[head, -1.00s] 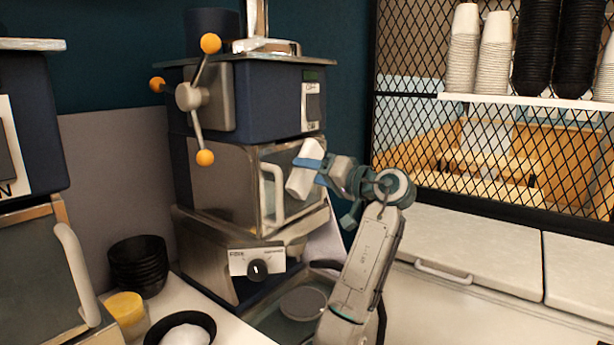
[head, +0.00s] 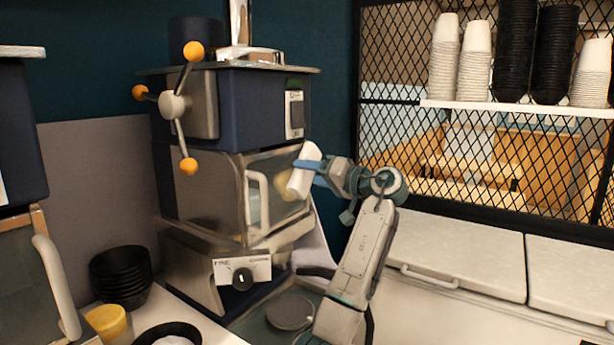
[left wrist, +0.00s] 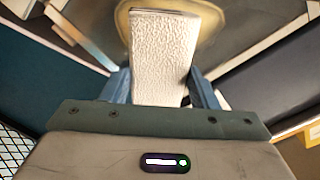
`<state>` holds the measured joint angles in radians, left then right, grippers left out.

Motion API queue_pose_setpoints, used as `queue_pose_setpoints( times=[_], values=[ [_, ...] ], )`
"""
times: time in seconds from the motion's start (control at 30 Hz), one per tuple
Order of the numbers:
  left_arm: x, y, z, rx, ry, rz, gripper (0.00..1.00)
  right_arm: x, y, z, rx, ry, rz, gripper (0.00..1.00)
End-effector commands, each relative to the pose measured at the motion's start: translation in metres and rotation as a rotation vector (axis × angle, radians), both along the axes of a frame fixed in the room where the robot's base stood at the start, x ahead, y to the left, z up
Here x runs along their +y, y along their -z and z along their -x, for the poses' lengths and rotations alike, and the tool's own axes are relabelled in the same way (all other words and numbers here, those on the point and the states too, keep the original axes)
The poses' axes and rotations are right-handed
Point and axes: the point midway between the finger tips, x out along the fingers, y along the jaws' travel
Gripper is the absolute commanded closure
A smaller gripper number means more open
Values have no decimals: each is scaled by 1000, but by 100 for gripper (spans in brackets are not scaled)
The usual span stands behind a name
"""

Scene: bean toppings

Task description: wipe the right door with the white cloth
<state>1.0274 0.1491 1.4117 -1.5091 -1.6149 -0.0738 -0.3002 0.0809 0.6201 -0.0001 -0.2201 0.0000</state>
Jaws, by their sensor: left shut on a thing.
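The right door (head: 230,205) is the glass front of the right-hand machine, with a white upright handle (head: 257,203). A yellowish smear (head: 288,192) shows on its right part. My left gripper (head: 313,168) is shut on the white cloth (head: 299,183), a pale block-like piece held tilted in front of the door's right edge. In the left wrist view the cloth (left wrist: 160,55) sits between the blue fingers, with a tan patch (left wrist: 208,22) behind it. I cannot tell whether the cloth touches the glass. My right gripper is not in view.
A second machine with a handled door (head: 45,285) stands at the left. Black bowls (head: 120,278) and a yellow cup (head: 106,322) sit on the counter between them. A mesh screen (head: 400,130) and shelf of cups (head: 520,105) stand right, above a white-lidded counter (head: 460,255).

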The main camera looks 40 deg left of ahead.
Motion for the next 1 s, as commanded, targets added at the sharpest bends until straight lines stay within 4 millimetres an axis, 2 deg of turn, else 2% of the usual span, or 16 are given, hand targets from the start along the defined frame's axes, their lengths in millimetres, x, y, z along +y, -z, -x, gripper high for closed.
queue_pose_setpoints(
  times=[0.2,0.57,1.0],
  values=[
    [2,0,-13,1,-1,1,71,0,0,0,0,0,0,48],
    [0,0,-14,0,0,0,71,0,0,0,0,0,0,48],
    [-42,1,-19,0,1,1,71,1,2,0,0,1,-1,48]
  ],
)
